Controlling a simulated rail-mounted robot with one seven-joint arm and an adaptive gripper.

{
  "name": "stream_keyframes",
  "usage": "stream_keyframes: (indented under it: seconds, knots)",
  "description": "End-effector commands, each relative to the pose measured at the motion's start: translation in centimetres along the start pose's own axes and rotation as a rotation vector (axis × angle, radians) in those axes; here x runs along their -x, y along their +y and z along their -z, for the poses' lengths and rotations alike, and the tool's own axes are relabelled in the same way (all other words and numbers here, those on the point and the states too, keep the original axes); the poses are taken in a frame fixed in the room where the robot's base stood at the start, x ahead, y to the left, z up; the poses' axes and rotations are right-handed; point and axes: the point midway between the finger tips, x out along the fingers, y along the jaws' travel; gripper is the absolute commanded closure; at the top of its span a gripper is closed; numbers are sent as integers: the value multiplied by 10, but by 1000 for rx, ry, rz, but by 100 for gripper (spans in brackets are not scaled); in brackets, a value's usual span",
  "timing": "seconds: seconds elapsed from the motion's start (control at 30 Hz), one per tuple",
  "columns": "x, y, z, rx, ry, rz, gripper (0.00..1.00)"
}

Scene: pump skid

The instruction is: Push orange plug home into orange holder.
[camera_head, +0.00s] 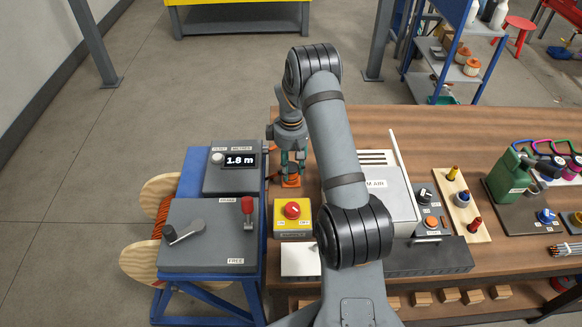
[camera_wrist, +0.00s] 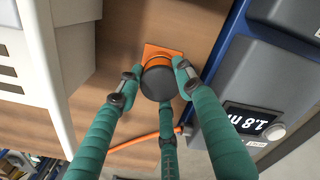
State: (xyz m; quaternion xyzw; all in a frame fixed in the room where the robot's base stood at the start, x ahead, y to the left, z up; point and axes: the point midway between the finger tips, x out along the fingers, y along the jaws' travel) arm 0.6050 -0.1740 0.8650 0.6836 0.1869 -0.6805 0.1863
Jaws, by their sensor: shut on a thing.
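The orange holder (camera_wrist: 163,50) has a square orange base on the wooden table and shows in the wrist view, upper middle. In the head view the orange holder (camera_head: 291,182) is a small orange patch below my gripper. A plug with a dark round back end (camera_wrist: 160,83) sits over the holder, with orange around its front. My gripper (camera_wrist: 157,84) has green fingers closed around the plug, one on each side and one below. In the head view my gripper (camera_head: 292,160) points down at the table's left part. How deep the plug sits is hidden.
An orange cable (camera_wrist: 140,142) runs behind the fingers. The grey meter box (camera_head: 230,168) with its "1.8 m" display stands close on the left, a white case (camera_head: 372,205) on the right. A yellow box with a red button (camera_head: 292,212) stands just in front.

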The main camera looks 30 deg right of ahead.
Motion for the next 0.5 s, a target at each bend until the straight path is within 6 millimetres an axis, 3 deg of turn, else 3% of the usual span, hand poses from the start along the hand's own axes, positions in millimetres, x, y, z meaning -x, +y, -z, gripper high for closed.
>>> stream_keyframes:
  seconds: [0.07,0.1,0.5]
  knots:
    - [0,0,0,0,0,0,95]
    - [0,0,0,0,0,0,62]
    - [0,0,0,0,0,0,42]
